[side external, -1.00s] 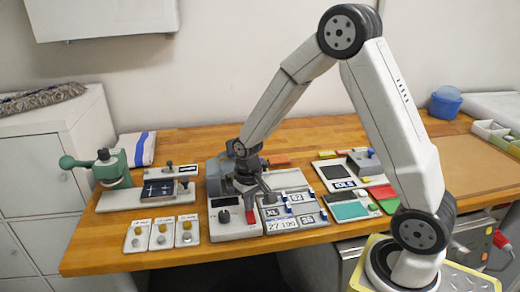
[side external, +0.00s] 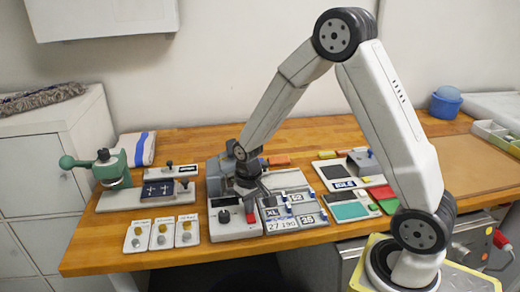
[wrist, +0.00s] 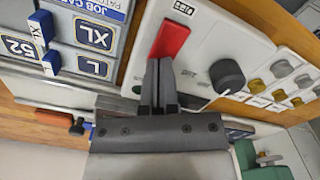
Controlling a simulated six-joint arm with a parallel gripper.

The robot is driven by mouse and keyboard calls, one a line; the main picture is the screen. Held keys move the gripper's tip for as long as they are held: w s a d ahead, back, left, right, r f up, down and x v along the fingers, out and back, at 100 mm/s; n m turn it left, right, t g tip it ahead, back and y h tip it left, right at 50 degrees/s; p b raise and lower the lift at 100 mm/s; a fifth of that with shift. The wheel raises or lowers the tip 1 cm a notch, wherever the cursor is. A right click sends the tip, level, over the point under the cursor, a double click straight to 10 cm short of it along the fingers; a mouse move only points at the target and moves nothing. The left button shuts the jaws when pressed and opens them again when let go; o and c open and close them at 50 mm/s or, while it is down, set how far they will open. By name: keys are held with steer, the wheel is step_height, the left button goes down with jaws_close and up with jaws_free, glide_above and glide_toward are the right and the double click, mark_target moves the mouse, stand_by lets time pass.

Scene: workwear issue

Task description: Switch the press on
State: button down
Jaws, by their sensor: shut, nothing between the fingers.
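The press's white control panel (side external: 238,233) stands at the front of the bench. It carries a red rocker switch (side external: 251,217) and a black round dial (side external: 224,216). In the wrist view the red switch (wrist: 171,40) lies just beyond my fingertips, with the dial (wrist: 227,76) to its right. My gripper (side external: 249,206) is shut and empty, pointing down over the panel at the red switch. In the wrist view its fingertips (wrist: 160,62) overlap the near end of the switch. I cannot tell whether they touch it. The fingers hide part of the panel.
A job card board (side external: 295,222) with blue sliders sits right of the panel. Several small sample cards (side external: 161,234) lie to the left. A green hand press (side external: 112,167) stands at the far left. A teal pad (side external: 351,211) lies further right.

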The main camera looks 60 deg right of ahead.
steer(key=shift+r, duration=3.5)
steer(key=shift+s, duration=0.1)
steer(key=shift+s+a, duration=0.35)
steer(key=shift+s, duration=0.15)
steer(key=s+a+n+t, duration=0.2)
steer(key=s+a+n, duration=0.1)
steer(key=s, duration=0.6)
steer(key=shift+s+a+f+t, duration=0.2)
steer(key=shift+a+t, duration=0.1)
steer(key=shift+a, duration=0.2)
